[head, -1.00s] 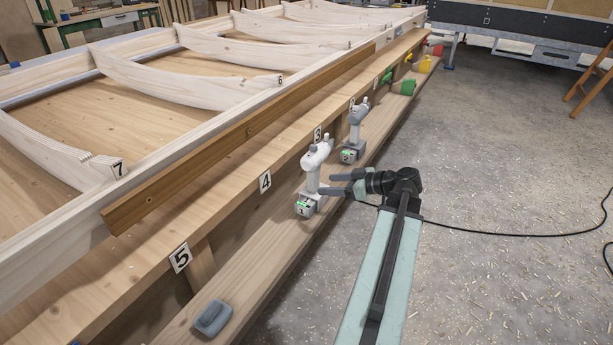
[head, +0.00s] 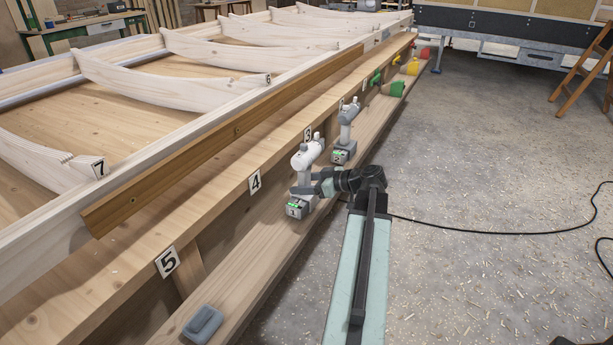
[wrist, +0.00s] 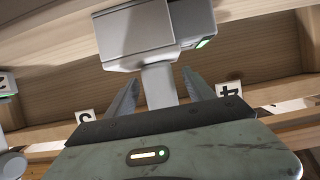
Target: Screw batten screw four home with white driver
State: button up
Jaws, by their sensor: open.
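The white driver (head: 304,162) stands upright on its grey battery foot (head: 297,208) on the low ledge, near label 4. My gripper (head: 306,189) is at its handle, just above the foot. In the wrist view the driver's handle (wrist: 159,84) stands between my two open fingers, with a gap on each side; its foot (wrist: 135,35) shows above. The brown batten (head: 185,164) lies along the frame's side rail. Screw heads (head: 132,200) (head: 238,131) show on it, too small to tell how deep they sit. I cannot tell which is screw four.
A second, greyer driver (head: 346,125) stands just behind the white one. A grey block (head: 203,322) lies on the near ledge (head: 245,270). Green and yellow items (head: 393,88) stand farther along. A black cable (head: 480,231) crosses the open floor at right.

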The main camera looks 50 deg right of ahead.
grip_shut()
dwell(1.4)
